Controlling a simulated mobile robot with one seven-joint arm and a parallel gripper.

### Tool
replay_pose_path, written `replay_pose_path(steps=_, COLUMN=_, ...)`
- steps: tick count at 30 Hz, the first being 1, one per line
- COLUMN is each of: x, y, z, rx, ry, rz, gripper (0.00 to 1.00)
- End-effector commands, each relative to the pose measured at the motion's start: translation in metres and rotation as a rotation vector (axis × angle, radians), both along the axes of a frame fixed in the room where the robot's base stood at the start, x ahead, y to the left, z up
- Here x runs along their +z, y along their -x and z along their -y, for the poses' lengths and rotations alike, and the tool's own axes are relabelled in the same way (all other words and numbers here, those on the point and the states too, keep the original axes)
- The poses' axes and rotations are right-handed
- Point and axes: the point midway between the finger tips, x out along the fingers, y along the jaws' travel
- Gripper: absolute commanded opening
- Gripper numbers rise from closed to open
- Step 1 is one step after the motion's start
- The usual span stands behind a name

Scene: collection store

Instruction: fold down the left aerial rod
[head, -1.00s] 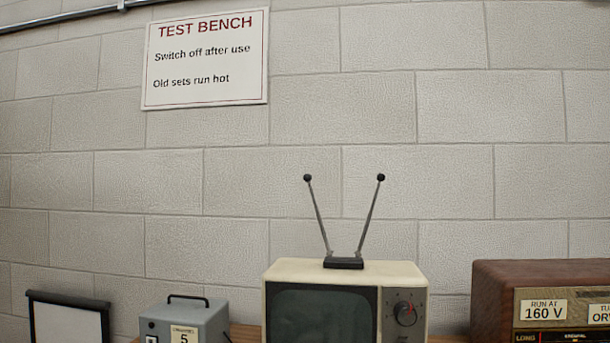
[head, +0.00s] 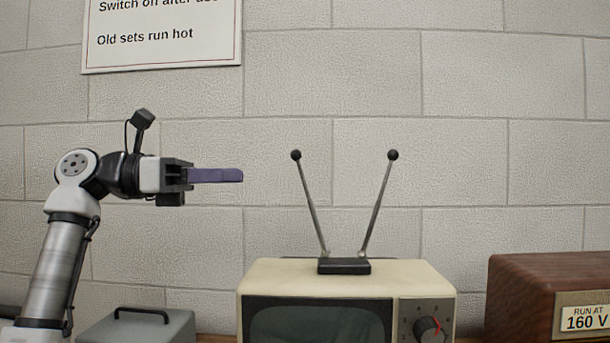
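The left aerial rod (head: 310,206) is a thin metal rod with a black ball tip. It leans up and to the left from the black aerial base (head: 344,266) on the cream television (head: 262,276). The right aerial rod (head: 377,206) leans up and to the right, making a V. My gripper (head: 240,175) is level, left of the left rod and a little below its ball tip. Its purple fingers point right, apart from the rod in the picture. I see the fingers from the side as one strip, so whether they are open does not show.
A grey box with a black handle (head: 141,314) stands left of the television, under my arm. A brown wooden radio (head: 521,292) stands to the right. A block wall with a sign (head: 160,55) is behind. The space around the rods is clear.

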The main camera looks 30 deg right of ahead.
Motion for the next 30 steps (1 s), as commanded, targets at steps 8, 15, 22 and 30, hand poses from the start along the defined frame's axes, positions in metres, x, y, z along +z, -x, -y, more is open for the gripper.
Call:
replay_pose_path(steps=8, x=0.002, y=0.019, z=0.037, rx=-0.005, ry=0.000, rz=0.001, gripper=0.27)
replay_pose_path(steps=15, x=0.002, y=0.042, z=0.083, rx=-0.004, ry=0.000, rz=0.000, gripper=0.27)
replay_pose_path(steps=22, x=0.002, y=0.056, z=0.113, rx=-0.003, ry=0.001, rz=-0.001, gripper=0.27)
replay_pose_path(steps=30, x=0.000, y=0.061, z=0.122, rx=-0.001, ry=0.002, rz=-0.001, gripper=0.27)
